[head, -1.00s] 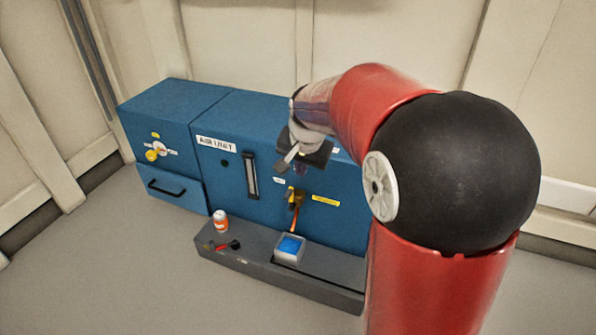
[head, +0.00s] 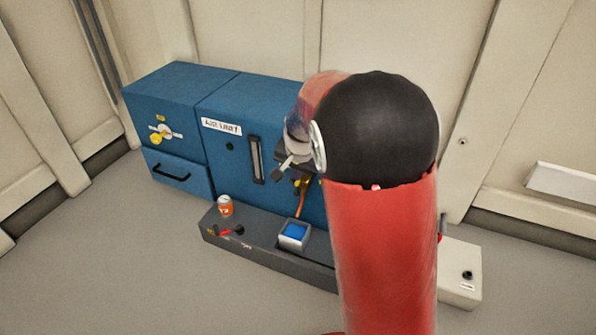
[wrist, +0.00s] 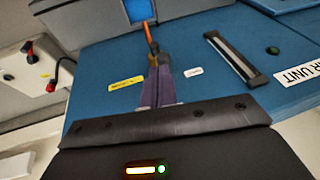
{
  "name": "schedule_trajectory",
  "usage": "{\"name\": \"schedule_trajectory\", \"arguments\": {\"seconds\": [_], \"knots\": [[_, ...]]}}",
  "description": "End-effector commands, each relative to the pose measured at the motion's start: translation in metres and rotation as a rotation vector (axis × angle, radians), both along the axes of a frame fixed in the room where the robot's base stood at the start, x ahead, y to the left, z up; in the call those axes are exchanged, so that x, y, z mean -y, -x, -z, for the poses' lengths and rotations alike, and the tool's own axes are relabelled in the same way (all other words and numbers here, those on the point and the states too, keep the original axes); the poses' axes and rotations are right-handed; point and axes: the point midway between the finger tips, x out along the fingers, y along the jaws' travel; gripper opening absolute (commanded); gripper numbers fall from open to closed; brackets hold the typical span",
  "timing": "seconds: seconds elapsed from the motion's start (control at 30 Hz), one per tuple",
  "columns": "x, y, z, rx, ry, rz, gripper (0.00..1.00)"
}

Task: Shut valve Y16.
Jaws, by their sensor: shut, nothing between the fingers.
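A brass-coloured valve fitting (head: 301,184) with an orange hose below it is on the front of the blue unit, partly hidden by my gripper. In the wrist view the fitting (wrist: 154,60) shows just beyond my fingertips; I cannot tell whether they touch. A white tag (wrist: 193,72) and a yellow label (wrist: 126,83) flank it, too small to read, so I cannot confirm which valve is Y16. Another valve-like part with a yellow knob (head: 156,138) is on the left blue cabinet. My gripper (wrist: 161,70) is shut and empty, its purple fingers together.
A dark grey ledge (head: 262,258) runs along the unit's foot. It carries an orange-and-white can (head: 225,206), a red-handled black part (head: 231,231) and a blue-topped box (head: 294,234). A pale box (head: 460,275) stands on the floor at right. Floor at left is clear.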

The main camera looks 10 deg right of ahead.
Motion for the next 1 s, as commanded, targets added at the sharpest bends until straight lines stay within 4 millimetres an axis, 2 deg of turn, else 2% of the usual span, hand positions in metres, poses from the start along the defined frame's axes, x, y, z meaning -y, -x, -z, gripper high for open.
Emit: {"name": "schedule_trajectory", "arguments": {"seconds": [1.0], "knots": [[-0.017, -0.011, -0.006, -0.132, 0.179, -0.004, 0.0]]}}
